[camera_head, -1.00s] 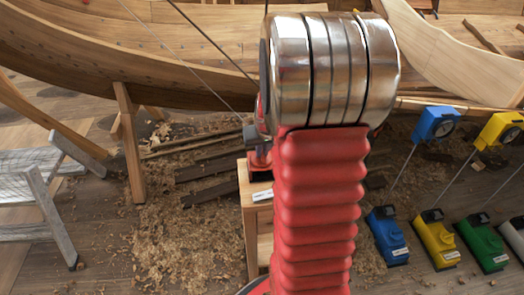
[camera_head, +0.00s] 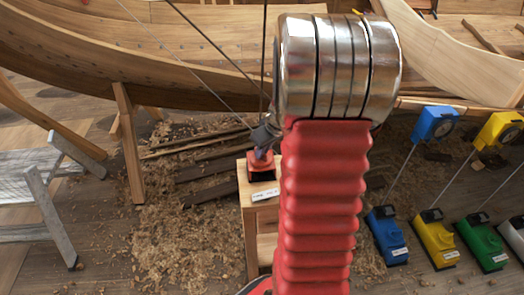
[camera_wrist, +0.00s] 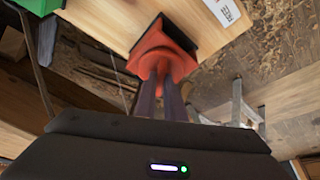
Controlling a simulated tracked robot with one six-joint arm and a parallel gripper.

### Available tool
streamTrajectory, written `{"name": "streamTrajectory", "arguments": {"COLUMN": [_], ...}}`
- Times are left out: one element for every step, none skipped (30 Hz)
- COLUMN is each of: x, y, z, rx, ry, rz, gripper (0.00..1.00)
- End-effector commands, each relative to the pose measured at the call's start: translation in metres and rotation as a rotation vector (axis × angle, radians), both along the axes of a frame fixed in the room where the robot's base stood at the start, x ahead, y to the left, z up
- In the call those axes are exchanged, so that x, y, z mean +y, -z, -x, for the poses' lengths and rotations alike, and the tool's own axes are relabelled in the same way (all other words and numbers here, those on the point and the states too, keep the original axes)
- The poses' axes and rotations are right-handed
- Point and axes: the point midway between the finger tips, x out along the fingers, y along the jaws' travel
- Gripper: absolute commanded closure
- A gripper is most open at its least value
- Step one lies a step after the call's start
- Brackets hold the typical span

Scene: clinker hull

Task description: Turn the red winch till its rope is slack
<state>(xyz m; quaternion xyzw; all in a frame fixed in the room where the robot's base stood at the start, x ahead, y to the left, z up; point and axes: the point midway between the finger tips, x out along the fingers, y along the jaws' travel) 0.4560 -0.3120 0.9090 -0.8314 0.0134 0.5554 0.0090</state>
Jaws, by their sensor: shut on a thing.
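The red winch (camera_head: 263,168) sits on the top of a wooden stand, just left of my red arm in the head view. In the wrist view the winch (camera_wrist: 162,48) is close ahead, its dark base against the wood. The two dark fingers of my gripper (camera_wrist: 168,85) reach to the winch and are shut on its red upper part. In the head view my arm hides much of the gripper. Several thin lines run down from the top toward the winch and look straight; I cannot tell which is its rope.
The wooden stand (camera_head: 259,193) carries a white label. A clinker hull (camera_head: 190,65) spans the back, on a wooden prop (camera_head: 131,150). A metal step (camera_head: 45,205) stands left. Blue, yellow and green devices (camera_head: 436,240) stand right. Shavings (camera_head: 185,245) litter the floor.

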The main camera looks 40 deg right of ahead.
Motion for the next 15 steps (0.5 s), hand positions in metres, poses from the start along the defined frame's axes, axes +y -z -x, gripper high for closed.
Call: {"name": "streamTrajectory", "arguments": {"x": [-0.0008,-0.0008,-0.0007,-0.0009,-0.0012,-0.0014,-0.0015,-0.0016,-0.0017,-0.0017,-0.0016,-0.0015,-0.0014,-0.0014,-0.0014], "y": [-0.0002,-0.0001,0.0001,0.0001,0.0001,0.0000,-0.0001,-0.0001,-0.0001,-0.0002,-0.0001,-0.0002,-0.0002,-0.0002,-0.0002], "z": [-0.0003,-0.0003,-0.0001,-0.0001,-0.0002,-0.0002,-0.0001,-0.0002,-0.0002,-0.0003,-0.0002,-0.0002,-0.0002,-0.0002,-0.0003], "rx": [-0.001,0.000,0.000,0.000,0.000,0.000,0.000,0.000,0.000,0.000,0.000,0.000,0.000,0.000,0.000], "ry": [-0.025,-0.042,-0.064,-0.078,-0.093,-0.113,-0.126,-0.139,-0.154,-0.164,-0.173,-0.185,-0.193,-0.198,-0.205], "rz": [0.000,0.000,-0.001,-0.001,0.000,-0.001,-0.001,0.000,0.000,0.001,0.000,0.000,0.000,0.000,-0.001], "gripper": [1.00,1.00,1.00,1.00,1.00,1.00,1.00,1.00,1.00,1.00,1.00,1.00,1.00,1.00,1.00]}}
